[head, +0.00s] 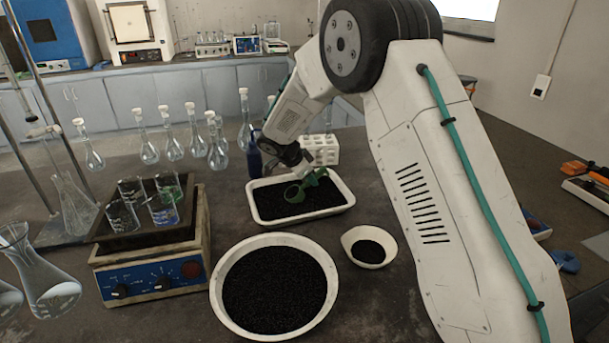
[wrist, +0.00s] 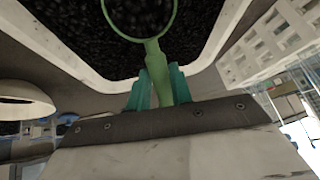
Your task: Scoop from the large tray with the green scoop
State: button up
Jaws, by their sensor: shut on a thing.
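The large white rectangular tray (head: 349,193) holds black granules and stands in the middle of the bench. My gripper (head: 309,172) is over the tray's back right part, shut on the handle of the green scoop (head: 293,193). The scoop's round bowl is over the black granules; I cannot tell whether it touches them. In the wrist view the green fingers of my gripper (wrist: 158,88) clasp the scoop handle, and the ring-shaped scoop bowl (wrist: 152,38) shows with dark granules inside or behind it. The tray rim (wrist: 95,72) runs below the bowl.
A large round white bowl (head: 216,290) and a small white bowl (head: 391,237), both with black granules, stand in front of the tray. A hotplate (head: 150,260) with beakers is at the left. A white rack (head: 322,150), a dark bottle (head: 254,160) and several flasks stand behind.

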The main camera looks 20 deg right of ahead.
aim_at(322, 169)
jog(key=d+f+y, duration=0.1)
jog(key=y, duration=0.2)
jog(key=shift+w+d+f, duration=0.1)
jog(key=shift+d+f, duration=0.25)
jog(key=shift+r, duration=0.35)
jog(key=shift+d+r+h, duration=0.25)
jog(key=shift+r+h, duration=0.25)
jog(key=shift+h, duration=0.2)
jog(key=shift+d+y, duration=0.4)
jog(key=shift+y, duration=0.2)
jog(key=shift+w+d+m+g+y, duration=0.1)
jog(key=shift+d+m+g+y, duration=0.15)
jog(key=shift+y, duration=0.6)
jog(key=shift+w+d+m+g+y, duration=0.15)
jog(key=shift+d+y, duration=0.2)
jog(key=shift+y, duration=0.5)
jog(key=shift+s, duration=0.1)
